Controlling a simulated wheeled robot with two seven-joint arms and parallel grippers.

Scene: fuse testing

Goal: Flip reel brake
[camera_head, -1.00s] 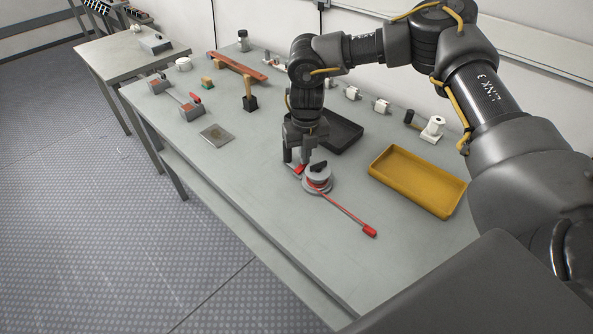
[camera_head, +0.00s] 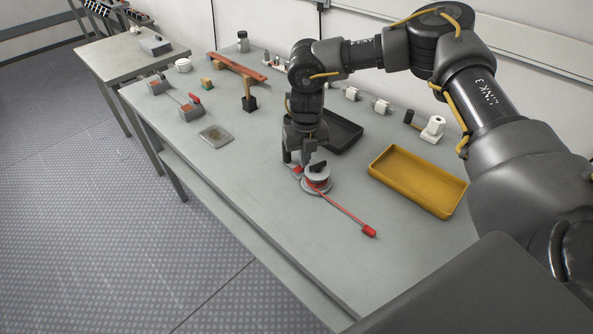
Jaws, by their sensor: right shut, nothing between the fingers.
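The reel (camera_head: 318,184) is a small grey spool with a red band, standing on the table. A red lead with a thick red end (camera_head: 369,231) runs from it toward the front right. A black piece (camera_head: 318,166) sits on top of the reel, and a small red part (camera_head: 297,169) shows at its back left. My right gripper (camera_head: 297,161) points down just behind and left of the reel, shut and empty, close to the red part. I cannot tell whether it touches. My left gripper is not in view.
A yellow tray (camera_head: 429,205) stands right of the reel, and a black tray (camera_head: 344,133) lies behind my right gripper. A flat metal plate (camera_head: 215,135) lies to the left.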

